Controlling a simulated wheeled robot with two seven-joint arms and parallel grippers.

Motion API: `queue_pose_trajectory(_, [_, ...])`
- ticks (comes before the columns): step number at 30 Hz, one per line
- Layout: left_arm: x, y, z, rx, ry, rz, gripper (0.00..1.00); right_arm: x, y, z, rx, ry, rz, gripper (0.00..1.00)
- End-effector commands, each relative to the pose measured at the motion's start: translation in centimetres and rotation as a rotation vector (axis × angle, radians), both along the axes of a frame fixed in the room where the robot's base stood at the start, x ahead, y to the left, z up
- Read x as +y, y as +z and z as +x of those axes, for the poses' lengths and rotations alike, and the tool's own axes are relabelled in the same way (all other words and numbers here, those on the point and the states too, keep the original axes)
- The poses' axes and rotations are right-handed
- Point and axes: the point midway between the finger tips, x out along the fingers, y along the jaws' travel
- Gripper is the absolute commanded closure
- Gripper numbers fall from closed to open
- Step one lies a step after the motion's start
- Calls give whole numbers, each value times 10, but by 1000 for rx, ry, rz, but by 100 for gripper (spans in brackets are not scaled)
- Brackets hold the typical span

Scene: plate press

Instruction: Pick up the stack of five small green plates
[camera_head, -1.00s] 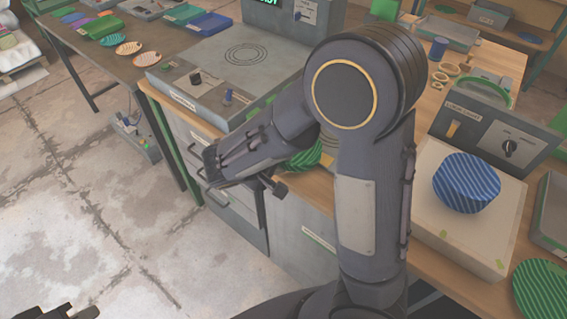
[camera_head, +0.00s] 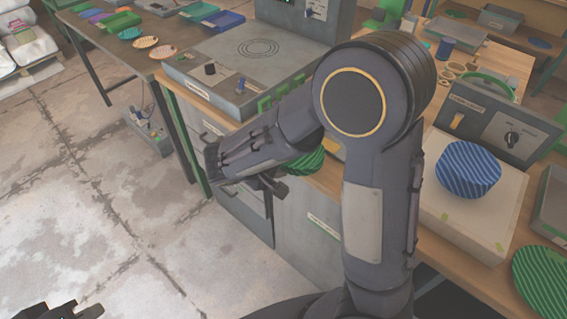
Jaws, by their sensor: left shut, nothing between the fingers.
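A green striped piece (camera_head: 307,163), which looks like the small green plates, shows between the forearm and upper arm of my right arm. The arm hides much of it, so I cannot count plates. My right gripper (camera_head: 272,184) is close beside it, mostly hidden behind the forearm. I cannot tell whether its fingers are open or whether it touches the plates. My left gripper (camera_head: 70,312) is at the bottom left edge, shut and empty, over the floor and far from the plates.
A blue striped stack (camera_head: 467,170) sits on a pale block (camera_head: 450,220) at the right. A larger green striped plate (camera_head: 545,283) lies at the lower right. A grey machine with ring marks (camera_head: 235,65) stands behind my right arm. Bare floor (camera_head: 90,210) lies at the left.

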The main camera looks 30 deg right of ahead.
Motion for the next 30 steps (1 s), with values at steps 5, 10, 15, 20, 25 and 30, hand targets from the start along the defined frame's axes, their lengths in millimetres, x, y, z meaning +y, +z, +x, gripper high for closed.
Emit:
queue_pose_trajectory(5, [0, 0, 0, 0, 0, 0, 100, 0, 0, 0, 0, 0, 0, 56])
queue_pose_trajectory(10, [0, 0, 0, 0, 0, 0, 100, 1, 1, 0, -1, 1, 0, 56])
queue_pose_trajectory(15, [0, 0, 0, 0, 0, 0, 100, 13, 13, -4, -3, 4, 1, 56])
queue_pose_trajectory(20, [0, 0, 0, 0, 0, 0, 100, 33, 32, -11, -5, 5, 2, 56])
queue_pose_trajectory(25, [0, 0, 0, 0, 0, 0, 100, 49, 47, -18, -3, 2, 1, 56])
queue_pose_trajectory(30, [0, 0, 0, 0, 0, 0, 100, 55, 52, -21, -1, 1, 0, 56])
